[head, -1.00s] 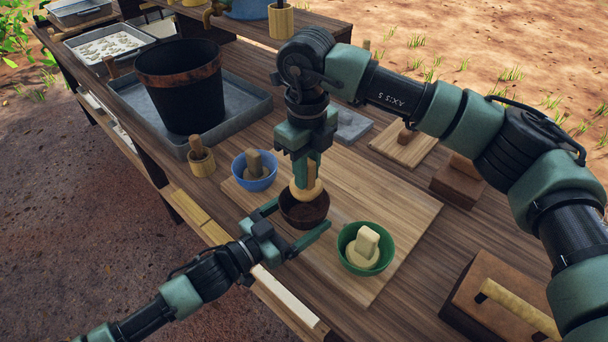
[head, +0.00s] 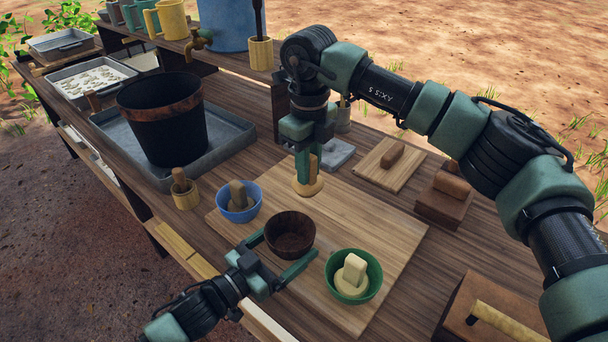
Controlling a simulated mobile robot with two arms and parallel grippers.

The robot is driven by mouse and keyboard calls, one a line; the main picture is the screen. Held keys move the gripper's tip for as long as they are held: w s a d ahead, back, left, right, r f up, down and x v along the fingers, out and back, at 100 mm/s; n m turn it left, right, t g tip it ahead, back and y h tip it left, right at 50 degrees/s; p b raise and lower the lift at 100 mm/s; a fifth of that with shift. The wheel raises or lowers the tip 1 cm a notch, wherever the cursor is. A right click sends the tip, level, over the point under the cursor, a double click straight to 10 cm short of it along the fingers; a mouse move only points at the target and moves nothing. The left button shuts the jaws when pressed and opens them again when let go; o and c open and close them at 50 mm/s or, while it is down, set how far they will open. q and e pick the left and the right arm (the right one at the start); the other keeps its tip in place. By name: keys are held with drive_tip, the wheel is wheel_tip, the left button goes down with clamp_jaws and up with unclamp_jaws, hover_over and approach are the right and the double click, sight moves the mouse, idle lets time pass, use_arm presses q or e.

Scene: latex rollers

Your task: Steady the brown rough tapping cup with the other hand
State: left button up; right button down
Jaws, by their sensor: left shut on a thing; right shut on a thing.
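The brown cup (head: 290,229) is a dark, rough, round bowl standing upright on the pale wooden board (head: 385,225). Its dark inside is in plain view. My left gripper (head: 287,244) reaches in from the lower left, with one finger on each side of the cup, shut on it. My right gripper (head: 305,160) points down behind the cup and is shut on the handle of a wooden tool with a round, flat pale foot (head: 307,187). The tool is clear of the cup, beyond its far rim in the picture.
A blue bowl (head: 233,214) and a green bowl (head: 369,290), each holding a similar wooden tool, flank the cup. A black bucket (head: 165,130) stands in a grey tray (head: 232,131) at the left. Wooden blocks (head: 443,209) lie at the right. The board's right part is clear.

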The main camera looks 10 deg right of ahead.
use_arm(q)
drive_tip(key=o, duration=1.8)
drive_tip(key=shift+o, duration=0.2)
